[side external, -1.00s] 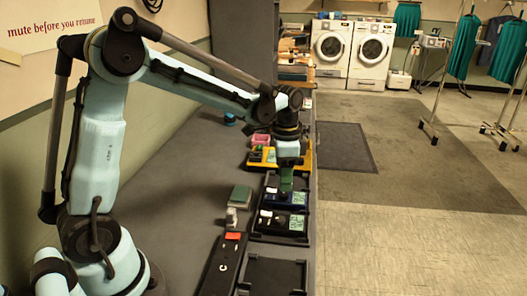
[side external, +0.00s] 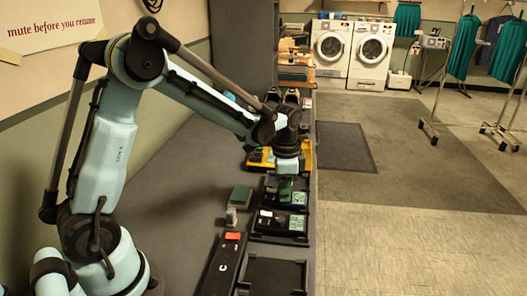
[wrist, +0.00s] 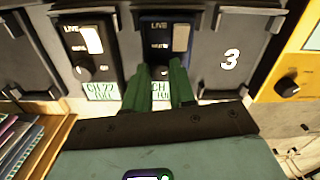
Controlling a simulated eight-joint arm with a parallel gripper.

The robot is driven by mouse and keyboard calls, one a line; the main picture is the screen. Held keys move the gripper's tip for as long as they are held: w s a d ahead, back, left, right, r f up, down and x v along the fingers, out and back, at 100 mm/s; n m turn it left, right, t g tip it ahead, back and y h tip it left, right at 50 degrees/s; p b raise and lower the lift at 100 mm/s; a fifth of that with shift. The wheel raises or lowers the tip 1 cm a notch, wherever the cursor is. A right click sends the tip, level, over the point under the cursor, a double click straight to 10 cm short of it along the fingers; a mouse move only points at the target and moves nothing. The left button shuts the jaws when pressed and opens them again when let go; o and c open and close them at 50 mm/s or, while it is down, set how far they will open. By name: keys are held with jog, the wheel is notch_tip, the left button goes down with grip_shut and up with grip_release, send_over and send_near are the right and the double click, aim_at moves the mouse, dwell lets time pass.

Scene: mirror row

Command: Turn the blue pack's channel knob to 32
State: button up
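The blue pack (wrist: 162,20) sits in a dark cradle in the wrist view, with a "LIVE" label and a pale switch. It also shows in the side view (side external: 271,199), partly under my gripper. Its green channel label (wrist: 160,90) is partly covered by my fingers, and its number cannot be read. My gripper (wrist: 162,65) points down over the pack's lower half, with its two green fingers apart. The channel knob is hidden or too dark to make out between the fingertips. My gripper (side external: 285,202) is low over the pack in the side view.
A black pack (wrist: 87,12) with its own knob and green label sits left of the blue one. An empty slot marked 3 (wrist: 232,30) and a yellow pack (wrist: 303,65) lie to the right. An empty tray (side external: 272,262) and a red-labelled device (side external: 222,262) are nearer the side camera.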

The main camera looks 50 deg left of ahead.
grip_shut()
jog(key=shift+m, duration=0.7)
jog(key=m, duration=0.2)
jog(key=shift+m, duration=2.3)
jog(key=o, duration=0.9)
grip_release()
jog(key=shift+c, duration=0.2)
jog(key=shift+r, duration=0.1)
notch_tip(320, 180, up, 12)
